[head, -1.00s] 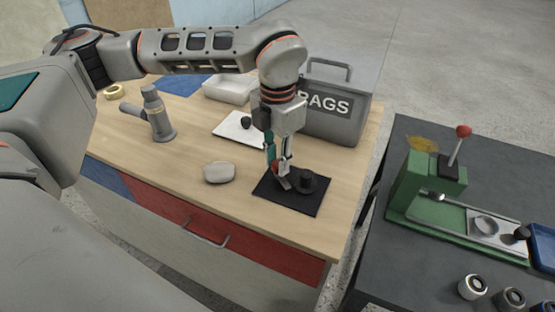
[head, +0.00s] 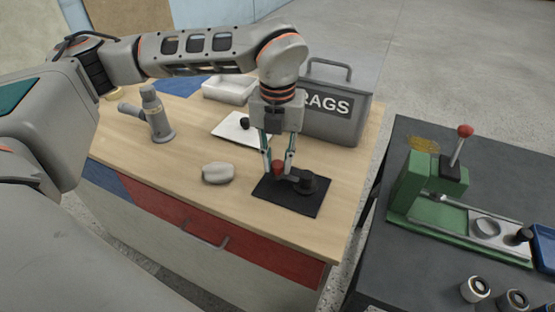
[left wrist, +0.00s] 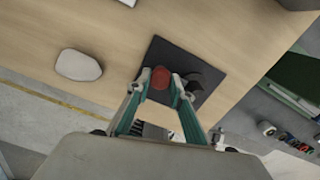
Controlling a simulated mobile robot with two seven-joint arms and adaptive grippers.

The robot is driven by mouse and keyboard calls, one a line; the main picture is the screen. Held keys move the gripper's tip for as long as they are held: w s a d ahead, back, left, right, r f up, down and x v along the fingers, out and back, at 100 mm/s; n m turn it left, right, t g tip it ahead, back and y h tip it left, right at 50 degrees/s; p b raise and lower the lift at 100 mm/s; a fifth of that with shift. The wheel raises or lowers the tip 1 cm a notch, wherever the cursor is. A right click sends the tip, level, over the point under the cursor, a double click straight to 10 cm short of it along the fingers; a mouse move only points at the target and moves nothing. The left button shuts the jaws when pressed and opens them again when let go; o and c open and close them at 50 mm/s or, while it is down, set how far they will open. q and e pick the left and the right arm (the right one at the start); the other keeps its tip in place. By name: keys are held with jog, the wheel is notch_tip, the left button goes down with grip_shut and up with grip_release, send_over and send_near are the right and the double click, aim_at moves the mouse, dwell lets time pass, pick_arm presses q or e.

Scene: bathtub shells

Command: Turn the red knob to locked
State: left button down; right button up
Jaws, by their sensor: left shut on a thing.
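The red knob (head: 278,168) sits on a black plate (head: 302,201) on the wooden workbench. It also shows in the left wrist view (left wrist: 156,66), between the fingertips. A black knob (head: 308,183) stands beside it on the same plate. My left gripper (head: 278,173) points down and is shut on the red knob, one finger on each side. In the left wrist view the left gripper (left wrist: 163,83) has its tips at the knob's near edge. Any lock marking is too small or hidden to read. My right gripper is not in view.
A grey RAGS box (head: 338,115) stands close behind the gripper. A green press (head: 425,190) stands on the dark table at right.

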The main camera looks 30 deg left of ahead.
aim_at(277, 164)
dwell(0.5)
pick_arm(q)
jog(key=c, duration=1.8)
grip_release()
notch_tip(277, 164, up, 12)
jog(key=shift+r, duration=0.1)
